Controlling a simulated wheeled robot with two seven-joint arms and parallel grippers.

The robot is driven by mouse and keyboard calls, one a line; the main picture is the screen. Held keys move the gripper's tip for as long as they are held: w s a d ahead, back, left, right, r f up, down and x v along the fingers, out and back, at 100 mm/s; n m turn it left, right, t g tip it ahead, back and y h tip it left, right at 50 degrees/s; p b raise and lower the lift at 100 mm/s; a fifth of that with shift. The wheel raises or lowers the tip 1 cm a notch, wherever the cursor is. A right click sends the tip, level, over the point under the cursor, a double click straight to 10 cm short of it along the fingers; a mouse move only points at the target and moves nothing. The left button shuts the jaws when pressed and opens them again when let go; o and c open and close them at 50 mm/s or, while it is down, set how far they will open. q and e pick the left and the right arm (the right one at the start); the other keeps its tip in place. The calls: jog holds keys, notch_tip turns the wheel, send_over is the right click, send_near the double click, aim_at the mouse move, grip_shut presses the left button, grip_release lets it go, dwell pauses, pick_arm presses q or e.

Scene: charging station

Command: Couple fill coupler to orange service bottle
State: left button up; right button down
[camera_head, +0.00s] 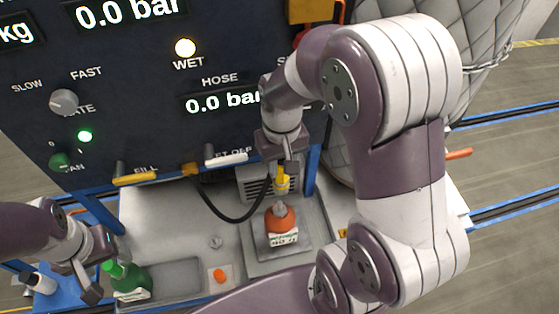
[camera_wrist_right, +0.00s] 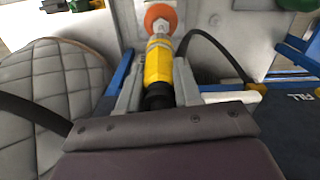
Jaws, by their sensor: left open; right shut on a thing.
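The orange service bottle (camera_head: 281,224) stands upright on a square grey plate (camera_head: 265,262) on the bench, with a label on its front and a grey neck on top. My right gripper (camera_head: 283,165) is shut on the yellow fill coupler (camera_head: 281,184), directly above the bottle. In the right wrist view the coupler (camera_wrist_right: 158,66) lies between the fingers of my right gripper (camera_wrist_right: 158,85), its tip at the neck of the orange bottle (camera_wrist_right: 161,17). I cannot tell whether it is locked on. My left gripper (camera_head: 103,278) is open beside the green bottle (camera_head: 128,279).
A black hose (camera_head: 222,216) loops from the panel (camera_head: 150,100) to the coupler. A grey tray (camera_head: 175,277) and an orange cap-like piece (camera_head: 219,275) are on the bench. The FILL lever (camera_head: 135,179) is yellow. A quilted tank (camera_head: 480,45) stands right. The HOSE display reads 0.0 bar.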

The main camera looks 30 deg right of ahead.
aim_at(279, 179)
jog(key=shift+w+a+r, duration=0.1)
jog(key=shift+a+f, duration=0.1)
jog(key=shift+f, duration=0.25)
notch_tip(279, 179, down, 5)
jog(key=b, duration=0.3)
jog(key=shift+r+b, duration=0.15)
jog(key=shift+b, duration=0.2)
jog(key=shift+f, duration=0.35)
jog(key=shift+r+p, duration=0.1)
jog(key=shift+p, duration=0.25)
dwell(0.5)
jog(key=shift+f+b, duration=1.9)
jog(key=shift+f, duration=0.75)
